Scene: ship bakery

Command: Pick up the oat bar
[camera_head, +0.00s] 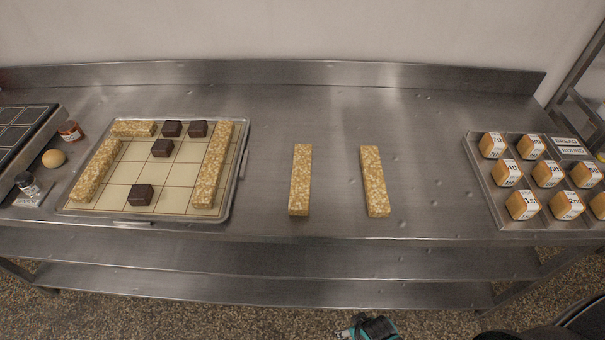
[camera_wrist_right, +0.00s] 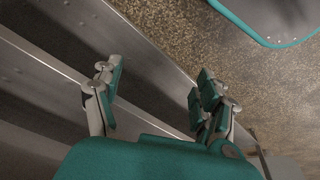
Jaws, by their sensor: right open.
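Two loose oat bars lie on the bare steel table, a left one (camera_head: 300,180) and a right one (camera_head: 374,182), both lengthwise front to back with a gap between them. More oat bars lie on the gridded tray to the left: one along its right side (camera_head: 213,165), one along its left side (camera_head: 96,170) and a short-looking one at the back (camera_head: 134,128). My right gripper (camera_head: 352,328) is low at the bottom edge of the head view, in front of the table and away from the bars. In the wrist view its fingers (camera_wrist_right: 155,95) are apart and empty. My left gripper is not in view.
The gridded tray (camera_head: 244,165) also holds several dark brown blocks. A metal tray (camera_head: 484,188) with several labelled bread cubes stands at the right. A jar (camera_head: 71,132), a round ball (camera_head: 53,158) and a small shaker (camera_head: 27,184) are at the left. Table around the loose bars is clear.

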